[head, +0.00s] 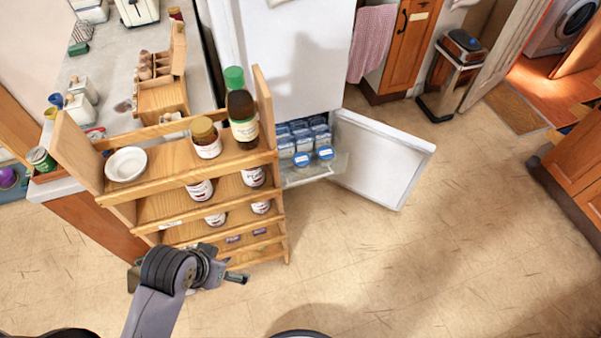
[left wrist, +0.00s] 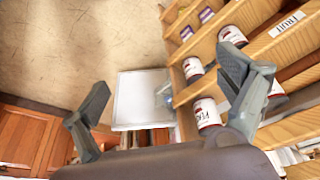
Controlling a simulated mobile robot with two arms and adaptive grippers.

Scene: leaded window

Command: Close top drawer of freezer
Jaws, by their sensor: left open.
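The white freezer (head: 298,60) stands at the back centre in the head view, with its lower door (head: 385,158) swung open to the right. The top drawer (head: 318,172) is pulled out and holds several blue-lidded tubs (head: 303,142). My left gripper (head: 232,272) is in front of the wooden shelf unit, well short of the drawer and to its lower left. In the left wrist view its fingers (left wrist: 168,82) are spread apart with nothing between them; a white panel (left wrist: 140,98), apparently the freezer door, lies beyond. My right gripper is not in view.
The wooden shelf unit (head: 160,180) with jars, a bottle (head: 241,115) and a white bowl (head: 126,164) stands left of the drawer, close to my left gripper. A bin (head: 452,75) stands at the back right. The floor (head: 420,255) right of the shelf is clear.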

